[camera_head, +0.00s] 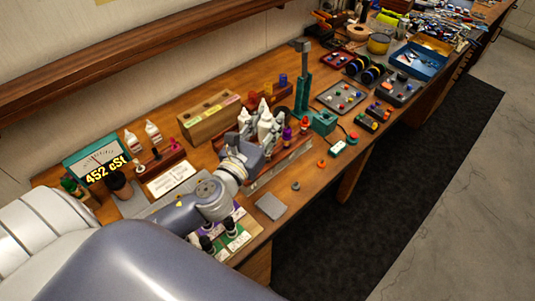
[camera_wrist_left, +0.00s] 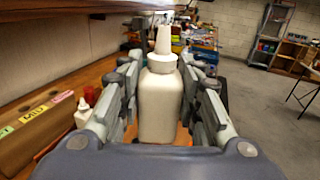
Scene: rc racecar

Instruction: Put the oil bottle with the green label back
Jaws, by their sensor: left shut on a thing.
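My left gripper (camera_head: 262,133) is above the middle of the workbench. It is shut on a white oil bottle (camera_head: 265,119) with a pointed nozzle. In the left wrist view the bottle (camera_wrist_left: 160,105) stands upright between the two fingers; no green label shows on the side in sight. A wooden holder (camera_head: 209,122) with coloured labels, green among them, lies just left of the gripper. It also shows in the left wrist view (camera_wrist_left: 40,130), with another white bottle (camera_wrist_left: 83,113) beside it. My right gripper is not in view.
Two white bottles (camera_head: 143,136) stand at the left by a meter (camera_head: 95,162) reading 452 cSt. A teal stand (camera_head: 303,92) rises behind my gripper. Trays of parts (camera_head: 341,97) fill the bench further right. The bench's front edge near a grey square (camera_head: 270,206) is fairly clear.

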